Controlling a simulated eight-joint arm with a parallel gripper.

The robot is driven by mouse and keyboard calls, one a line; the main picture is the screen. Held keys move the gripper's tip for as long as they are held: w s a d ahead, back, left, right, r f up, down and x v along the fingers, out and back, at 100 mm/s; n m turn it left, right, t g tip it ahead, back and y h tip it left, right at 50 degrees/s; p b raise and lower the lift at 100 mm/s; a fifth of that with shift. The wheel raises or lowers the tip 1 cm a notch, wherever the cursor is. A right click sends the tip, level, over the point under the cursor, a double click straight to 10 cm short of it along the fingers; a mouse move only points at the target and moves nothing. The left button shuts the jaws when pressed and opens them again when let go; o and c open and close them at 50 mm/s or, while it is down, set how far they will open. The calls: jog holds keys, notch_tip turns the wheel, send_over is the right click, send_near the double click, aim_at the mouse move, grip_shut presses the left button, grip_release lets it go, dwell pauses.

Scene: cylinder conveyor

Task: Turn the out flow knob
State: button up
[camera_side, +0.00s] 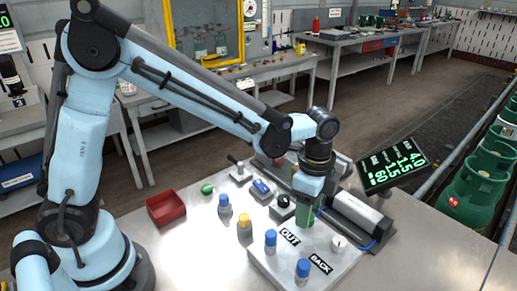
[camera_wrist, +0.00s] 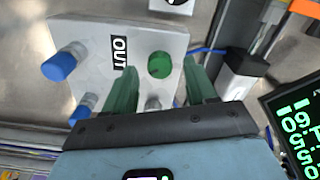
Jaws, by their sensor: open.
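A pale panel (camera_side: 262,262) on the table carries an OUT label (camera_side: 290,236) and a BACK label (camera_side: 320,263). Two blue-capped knobs, (camera_side: 270,241) and (camera_side: 303,270), stand along its near side, and a white knob (camera_side: 339,243) stands at its right. In the wrist view the OUT label (camera_wrist: 119,51) lies left of a round green knob (camera_wrist: 160,65). My gripper (camera_wrist: 162,80) is open, its green fingers on either side of that knob, with a gap visible. In the side view my gripper (camera_side: 305,214) is over the panel's far part and hides it.
A grey cylinder (camera_side: 355,215) lies right of my gripper, with a lit display (camera_side: 392,167) beyond. A red tray (camera_side: 166,207), a yellow-capped knob (camera_side: 245,224) and a blue-capped knob (camera_side: 225,203) are to the left. The table's front left is clear.

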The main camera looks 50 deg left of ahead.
jog(key=shift+f, duration=0.7)
jog(key=shift+c, duration=0.3)
grip_shut()
jog(key=shift+n, duration=0.3)
jog(key=n, duration=1)
jog(key=shift+n, duration=0.3)
